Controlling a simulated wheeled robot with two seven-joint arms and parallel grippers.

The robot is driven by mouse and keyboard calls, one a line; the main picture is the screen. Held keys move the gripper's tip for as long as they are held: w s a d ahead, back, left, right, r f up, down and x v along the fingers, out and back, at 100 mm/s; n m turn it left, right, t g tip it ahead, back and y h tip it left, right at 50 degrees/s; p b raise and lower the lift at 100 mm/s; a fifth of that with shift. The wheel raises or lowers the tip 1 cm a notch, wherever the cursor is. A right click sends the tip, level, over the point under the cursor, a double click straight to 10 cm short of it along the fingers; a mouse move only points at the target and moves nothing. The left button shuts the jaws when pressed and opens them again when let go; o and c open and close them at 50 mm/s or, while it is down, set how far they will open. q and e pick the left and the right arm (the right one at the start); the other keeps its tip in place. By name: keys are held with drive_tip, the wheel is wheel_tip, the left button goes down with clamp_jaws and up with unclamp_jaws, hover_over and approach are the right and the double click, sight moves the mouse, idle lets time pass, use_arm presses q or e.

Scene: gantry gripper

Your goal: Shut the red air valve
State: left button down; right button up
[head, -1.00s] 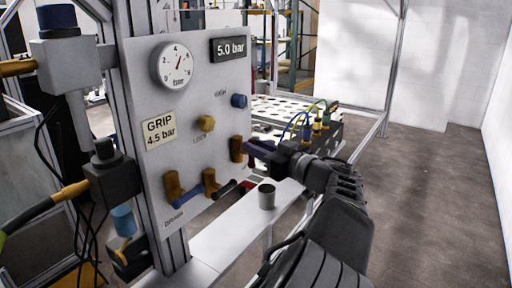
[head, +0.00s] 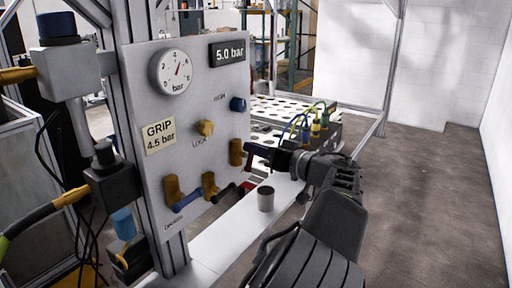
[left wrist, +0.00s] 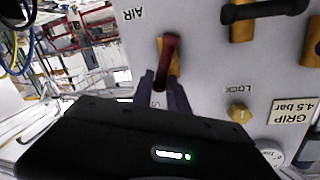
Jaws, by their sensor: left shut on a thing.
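The red air valve (left wrist: 168,55) is on the grey panel (left wrist: 205,70), beside the upside-down "AIR" label in the left wrist view. It has a brass body and a dark red handle. In the head view its brass body (head: 236,152) is at the panel's right edge. My left gripper (left wrist: 163,88) has its purple fingers on either side of the red handle, shut on it. In the head view my left gripper (head: 254,155) reaches the valve from the right and partly hides the handle. My right gripper is not in view.
Two other brass valves sit lower on the panel, one with a blue handle (head: 187,201) and one with a black handle (head: 224,193). A brass lock knob (head: 205,128), blue knob (head: 238,104) and gauge (head: 171,71) are above. A grey cup (head: 265,198) stands below my gripper.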

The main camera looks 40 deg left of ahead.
use_arm(q)
drive_tip(key=shift+w+f+m+g+h+p, duration=0.2)
drive_tip(key=shift+w+f+m+g+p, duration=0.2)
drive_tip(key=shift+m+p, duration=1.4)
drive_tip(key=shift+w+f+m+g+h+p, duration=0.2)
drive_tip(key=shift+f+m+g+p, duration=0.25)
drive_tip(key=shift+m+p, duration=1.3)
drive_tip(key=shift+w+f+m+g+h+p, duration=0.25)
drive_tip(key=shift+m+g+p, duration=0.3)
drive_tip(key=shift+m+p, duration=1.25)
drive_tip(key=shift+m+b, duration=0.4)
drive_tip(key=shift+m, duration=0.05)
drive_tip(key=c, duration=1.4)
unclamp_jaws()
drive_tip(key=shift+w, duration=0.1)
drive_tip(key=shift+c, duration=0.2)
